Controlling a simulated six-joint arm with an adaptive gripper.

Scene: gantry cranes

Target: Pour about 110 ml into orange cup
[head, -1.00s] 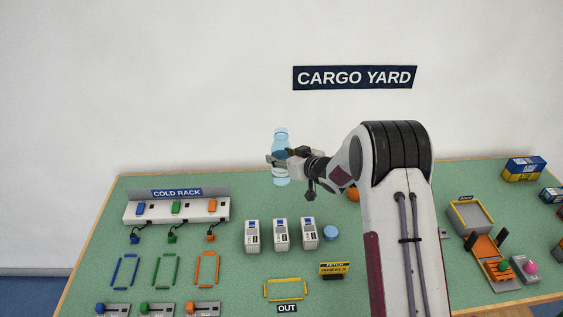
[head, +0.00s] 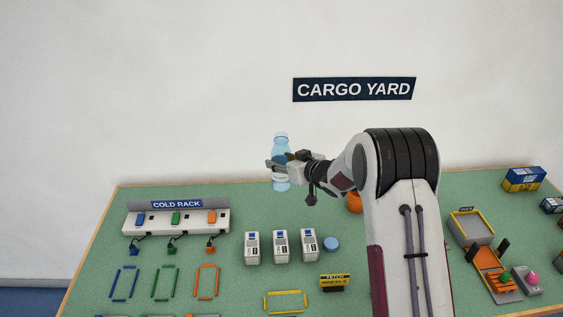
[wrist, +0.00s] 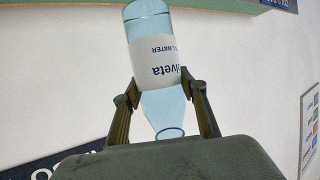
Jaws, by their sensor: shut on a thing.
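My gripper (head: 283,163) is shut on a clear pale-blue water bottle (head: 281,181), holding it roughly upright above the back of the table. In the wrist view the fingers (wrist: 160,84) press both sides of the bottle at its white label (wrist: 153,61). Its round mouth (wrist: 170,133) looks open, with no cap on it. The liquid level is not clear. An orange cup (head: 354,203) stands on the table to the right of the bottle, partly hidden behind my arm. Its inside does not show.
A blue disc (head: 331,244) lies beside several grey-white devices (head: 281,247) in front of the bottle. The cold rack (head: 176,218) is at left. A tray (head: 471,228) and ramp (head: 494,268) are at right.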

